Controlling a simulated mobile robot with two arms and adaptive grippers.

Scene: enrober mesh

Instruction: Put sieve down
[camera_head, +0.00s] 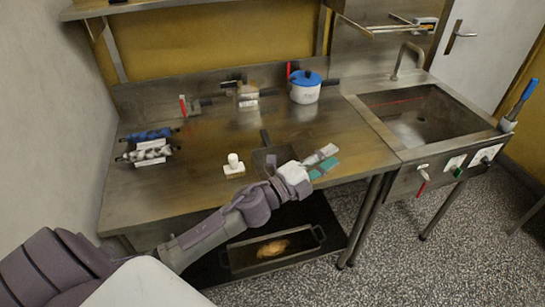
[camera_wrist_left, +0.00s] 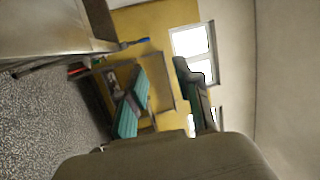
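A dark flat square piece with a short dark handle, which looks like the sieve (camera_head: 264,156), is on the steel table (camera_head: 215,200) near its front edge. It seems to lie flat, and my left wrist hides part of it. My left gripper (camera_head: 328,158) is to the right of it, above the table's front edge. Its two teal-padded fingers are apart with nothing between them. In the left wrist view the fingers (camera_wrist_left: 168,105) also stand apart and empty, and the sieve does not show there. My right gripper is not in view.
A white block with a knob (camera_head: 234,166) stands left of the sieve. A blue-lidded pot (camera_head: 305,87) is at the back, two rollers (camera_head: 150,144) at the left, a sink (camera_head: 415,115) at the right. A dark tray (camera_head: 275,250) is below the table. The table's middle is mostly clear.

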